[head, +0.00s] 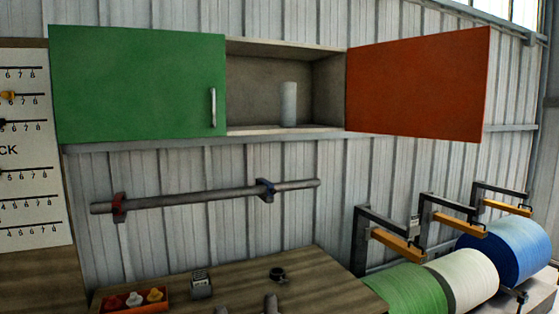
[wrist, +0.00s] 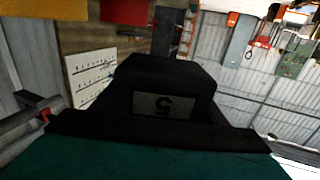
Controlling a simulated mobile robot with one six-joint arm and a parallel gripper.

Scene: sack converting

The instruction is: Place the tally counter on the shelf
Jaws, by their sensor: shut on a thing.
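The shelf (head: 250,129) is the open middle bay of a wall cabinet in the head view. A pale grey cylinder stands upright in its right part, and its left part is bare. In the wrist view a black housing with a wide base and a pale window bearing a dark figure fills the middle, very close; it looks like the tally counter (wrist: 165,78). A dark teal surface lies below it in the picture. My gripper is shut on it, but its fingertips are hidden. The head view shows neither the gripper nor this housing clearly, so it is away from the shelf.
A closed green door (head: 135,80) covers the cabinet's left side. An open red door (head: 420,85) stands out at right. A wall bar (head: 190,194) runs below. The wooden table (head: 235,275) bears an orange tray (head: 125,305), a small keyed device (head: 201,284) and a dark round item (head: 277,274).

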